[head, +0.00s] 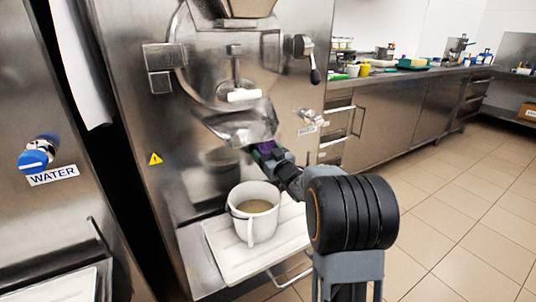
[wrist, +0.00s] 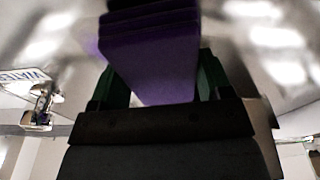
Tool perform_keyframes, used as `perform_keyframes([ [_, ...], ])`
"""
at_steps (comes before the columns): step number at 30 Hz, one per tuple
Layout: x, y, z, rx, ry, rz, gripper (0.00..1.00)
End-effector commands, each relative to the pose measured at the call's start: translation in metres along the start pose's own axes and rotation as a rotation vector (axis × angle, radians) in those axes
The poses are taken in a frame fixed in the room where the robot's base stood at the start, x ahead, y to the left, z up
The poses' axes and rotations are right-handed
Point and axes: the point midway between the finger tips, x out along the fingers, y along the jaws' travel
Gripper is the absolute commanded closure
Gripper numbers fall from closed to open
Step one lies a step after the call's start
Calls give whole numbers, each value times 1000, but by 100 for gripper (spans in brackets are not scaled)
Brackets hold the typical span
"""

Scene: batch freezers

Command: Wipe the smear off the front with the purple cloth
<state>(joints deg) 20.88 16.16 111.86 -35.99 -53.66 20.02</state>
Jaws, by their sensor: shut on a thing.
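The purple cloth (wrist: 150,60) is folded in layers and held between the green fingers of my gripper (wrist: 158,82). In the head view only a little purple of the cloth (head: 266,147) shows, at the tip of my gripper (head: 262,153). My gripper is at the steel front (head: 203,125) of the batch freezer, just under the spout and above the white jug. The cloth is close to the steel, with a faint purple reflection beside it; I cannot tell whether it touches. I cannot make out the smear; my gripper and the spout hide part of the front.
The steel spout (head: 240,123) juts out just above my gripper. A white jug (head: 242,226) with beige contents stands on a white board (head: 222,252) below. A small labelled tap (head: 309,117) is to the right. Open tiled floor (head: 455,215) lies to the right.

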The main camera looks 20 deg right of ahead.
Motion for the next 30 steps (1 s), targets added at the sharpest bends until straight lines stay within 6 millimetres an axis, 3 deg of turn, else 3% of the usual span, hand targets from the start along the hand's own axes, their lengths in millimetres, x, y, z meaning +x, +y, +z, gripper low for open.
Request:
perform_keyframes([
  [17,7,4,1,0,1,1,47],
  [30,4,35,5,0,0,1,47],
])
